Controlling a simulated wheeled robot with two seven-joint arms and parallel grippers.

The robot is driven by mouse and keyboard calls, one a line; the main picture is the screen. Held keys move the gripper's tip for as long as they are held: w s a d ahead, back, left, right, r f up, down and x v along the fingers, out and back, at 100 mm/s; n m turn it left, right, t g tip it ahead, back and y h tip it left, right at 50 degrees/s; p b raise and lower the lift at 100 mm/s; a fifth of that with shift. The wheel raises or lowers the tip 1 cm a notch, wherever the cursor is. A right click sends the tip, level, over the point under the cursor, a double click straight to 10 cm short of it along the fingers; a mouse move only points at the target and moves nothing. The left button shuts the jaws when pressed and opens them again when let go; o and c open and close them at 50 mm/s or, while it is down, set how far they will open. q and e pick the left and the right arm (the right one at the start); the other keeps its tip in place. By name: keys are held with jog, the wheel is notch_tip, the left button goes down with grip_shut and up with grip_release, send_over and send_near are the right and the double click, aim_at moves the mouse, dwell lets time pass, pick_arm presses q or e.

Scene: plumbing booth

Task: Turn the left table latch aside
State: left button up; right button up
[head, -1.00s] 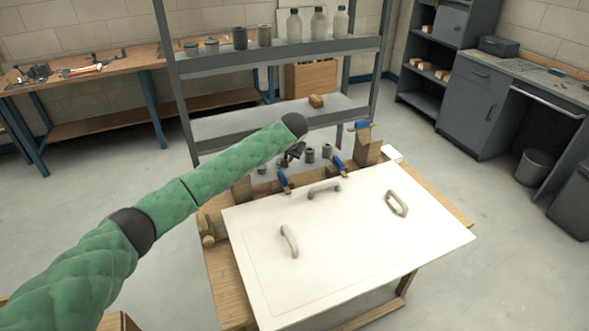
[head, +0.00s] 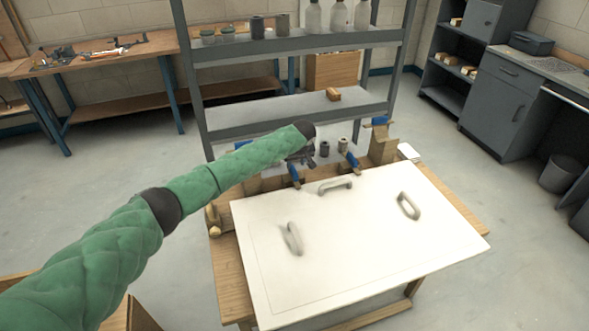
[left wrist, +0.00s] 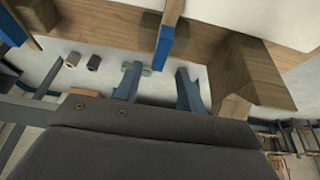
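Two small latches with blue ends stand along the panel's back edge in the head view. The left latch (head: 293,175) is just below my left gripper (head: 306,156), and the other latch (head: 352,161) is to its right. In the left wrist view, my left gripper (left wrist: 158,84) has its two fingers spread with nothing between them. A blue-ended latch with a wooden bar (left wrist: 166,42) is beyond the fingertips, apart from them. I cannot tell for sure that it is the left one. My right gripper is in neither view.
A white panel (head: 350,255) with several grey handles lies on the wooden table (head: 228,275). A wooden block (head: 383,148) with a blue top stands at the back right; a wooden block (left wrist: 245,75) rises right of my fingers. A metal shelf (head: 290,108) stands behind.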

aim_at(294, 170)
pick_arm(q)
jog(key=shift+p+x, duration=0.9)
jog(key=shift+x, duration=2.2)
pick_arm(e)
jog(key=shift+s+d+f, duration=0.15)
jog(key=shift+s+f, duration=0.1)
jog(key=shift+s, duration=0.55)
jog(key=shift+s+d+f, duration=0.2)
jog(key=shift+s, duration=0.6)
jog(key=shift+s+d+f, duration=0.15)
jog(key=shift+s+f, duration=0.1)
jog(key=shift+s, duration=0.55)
pick_arm(q)
jog(key=shift+a, duration=0.1)
grip_shut()
